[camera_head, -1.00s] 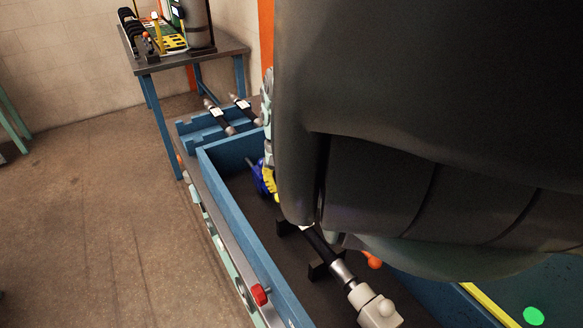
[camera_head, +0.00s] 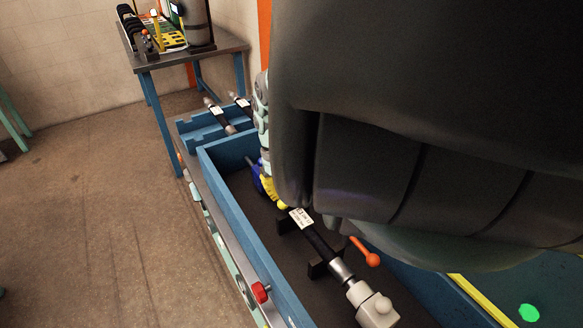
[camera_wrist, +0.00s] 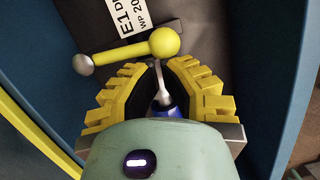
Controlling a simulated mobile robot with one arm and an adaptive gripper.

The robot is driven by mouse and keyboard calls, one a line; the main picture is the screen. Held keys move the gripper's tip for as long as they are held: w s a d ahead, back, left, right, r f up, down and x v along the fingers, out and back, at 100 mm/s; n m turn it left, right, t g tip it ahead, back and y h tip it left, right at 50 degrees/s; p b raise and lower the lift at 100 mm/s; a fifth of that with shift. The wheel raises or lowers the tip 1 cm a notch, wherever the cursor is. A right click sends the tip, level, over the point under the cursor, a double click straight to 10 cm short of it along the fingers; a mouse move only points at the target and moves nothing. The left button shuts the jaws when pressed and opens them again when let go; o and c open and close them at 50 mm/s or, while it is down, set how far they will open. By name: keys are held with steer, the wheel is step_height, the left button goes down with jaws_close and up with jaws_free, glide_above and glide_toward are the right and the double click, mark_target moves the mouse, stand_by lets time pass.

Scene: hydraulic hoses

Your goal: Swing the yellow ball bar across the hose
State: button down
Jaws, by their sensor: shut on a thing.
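The yellow ball bar (camera_wrist: 125,53) lies across the labelled black hose in the wrist view, its ball (camera_wrist: 165,42) at right and grey pivot (camera_wrist: 83,64) at left. My gripper (camera_wrist: 163,66) has its yellow fingers just below the ball. The fingers are closed around a grey stem (camera_wrist: 161,92) with a blue part (camera_wrist: 168,110); I cannot tell what this piece is. The hose (camera_head: 320,243) lies in a dark tray in the head view, with a white label (camera_head: 302,218). My arm hides much of the gripper there.
An orange ball bar (camera_head: 366,253) stands beside the hose's metal fitting (camera_head: 341,271). A pale block (camera_head: 374,306) is at its near end. The tray's blue wall (camera_head: 235,215) is close on the left. Two more hoses (camera_head: 218,112) lie on a blue rack behind.

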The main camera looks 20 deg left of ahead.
steer(key=shift+w+d+r, duration=0.15)
steer(key=shift+d, duration=0.05)
